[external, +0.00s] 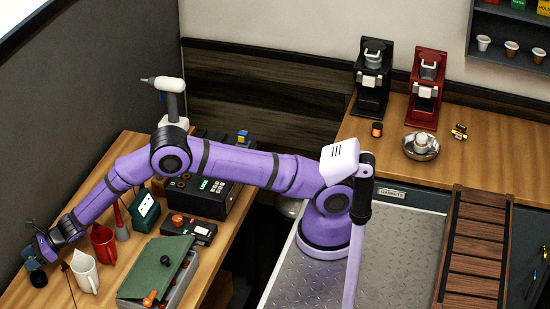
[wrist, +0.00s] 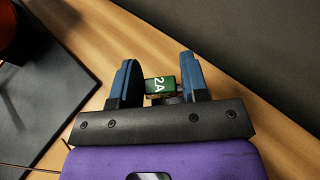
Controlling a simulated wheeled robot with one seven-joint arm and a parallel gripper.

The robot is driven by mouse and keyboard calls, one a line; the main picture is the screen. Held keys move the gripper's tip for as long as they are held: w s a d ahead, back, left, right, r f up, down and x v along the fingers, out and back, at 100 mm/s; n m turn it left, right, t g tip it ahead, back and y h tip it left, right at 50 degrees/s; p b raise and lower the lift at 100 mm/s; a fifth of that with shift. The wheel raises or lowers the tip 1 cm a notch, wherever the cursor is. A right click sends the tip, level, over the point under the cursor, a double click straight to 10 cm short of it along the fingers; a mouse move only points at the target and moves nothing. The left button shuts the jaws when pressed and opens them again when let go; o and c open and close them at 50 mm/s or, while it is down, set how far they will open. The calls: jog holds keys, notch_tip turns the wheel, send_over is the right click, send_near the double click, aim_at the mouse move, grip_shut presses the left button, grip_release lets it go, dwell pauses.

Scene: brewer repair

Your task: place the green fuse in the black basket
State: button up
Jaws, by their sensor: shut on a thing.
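The green fuse (wrist: 159,88), marked "2A", sits between the two blue fingers of my gripper (wrist: 157,82) in the wrist view. My gripper is shut on it, with the wooden bench top behind. In the external view my gripper (external: 34,262) is low at the far left end of the bench, by the grey wall. The fuse cannot be made out there. I cannot identify a black basket in either view.
A green meter (external: 145,211), a black device (external: 212,188) and a green-lidded box (external: 158,266) stand further right. A dark flat surface (wrist: 50,95) lies left in the wrist view.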

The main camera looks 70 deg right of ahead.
jog(key=shift+f, duration=2.2)
jog(key=o, duration=1.1)
jog(key=shift+c, duration=0.2)
jog(key=shift+r, duration=0.1)
jog(key=shift+r, duration=3.4)
jog(key=shift+r, duration=0.1)
